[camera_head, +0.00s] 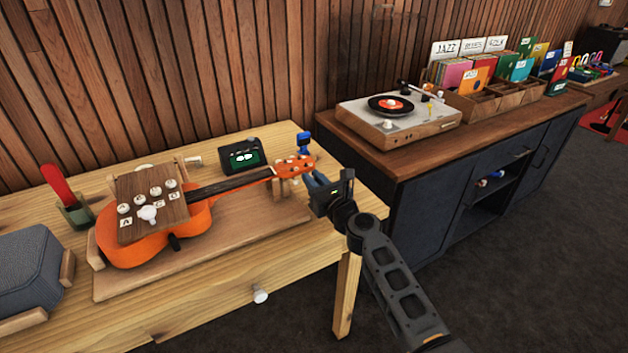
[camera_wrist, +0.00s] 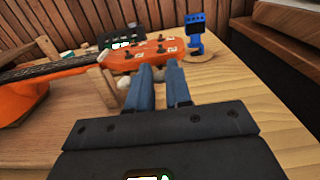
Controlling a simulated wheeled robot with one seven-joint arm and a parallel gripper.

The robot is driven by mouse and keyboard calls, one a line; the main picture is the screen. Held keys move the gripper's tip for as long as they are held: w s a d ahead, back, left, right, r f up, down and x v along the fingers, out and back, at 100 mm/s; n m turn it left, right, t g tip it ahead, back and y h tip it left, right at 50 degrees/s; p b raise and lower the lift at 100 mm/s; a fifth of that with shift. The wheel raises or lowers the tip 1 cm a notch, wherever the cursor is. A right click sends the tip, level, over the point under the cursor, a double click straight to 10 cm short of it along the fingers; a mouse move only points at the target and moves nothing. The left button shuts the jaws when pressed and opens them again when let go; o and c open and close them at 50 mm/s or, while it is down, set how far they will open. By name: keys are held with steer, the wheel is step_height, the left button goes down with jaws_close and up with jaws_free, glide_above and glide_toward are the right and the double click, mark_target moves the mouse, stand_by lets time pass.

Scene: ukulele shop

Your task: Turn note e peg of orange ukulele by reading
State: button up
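The orange ukulele (camera_head: 185,220) lies on a wooden board on the table, its headstock (camera_head: 293,167) pointing right. In the wrist view the headstock (camera_wrist: 140,58) carries small labelled pegs on top; their letters are too small to read. A pale knob (camera_wrist: 158,74) shows at its near edge, between my fingertips. My gripper (camera_head: 313,183) is at the near side of the headstock. In the wrist view its two blue fingers (camera_wrist: 158,67) stand apart with a gap between them. I cannot tell whether they touch the knob. A dark tuner with a lit green screen (camera_head: 241,156) stands behind the neck.
A wooden panel with lettered buttons (camera_head: 152,204) sits over the ukulele body. A blue clip device (camera_wrist: 195,28) stands just beyond the headstock. A grey box (camera_head: 35,268) is at the left. A cabinet with a turntable (camera_head: 398,117) stands to the right.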

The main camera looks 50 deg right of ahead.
jaws_close()
steer(key=shift+n, duration=0.4)
steer(key=n+b, duration=0.1)
steer(key=n, duration=0.2)
steer(key=shift+a+n+b, duration=0.1)
steer(key=shift+n+b, duration=0.6)
steer(key=shift+n, duration=1.3)
steer(key=shift+o, duration=1.4)
jaws_free()
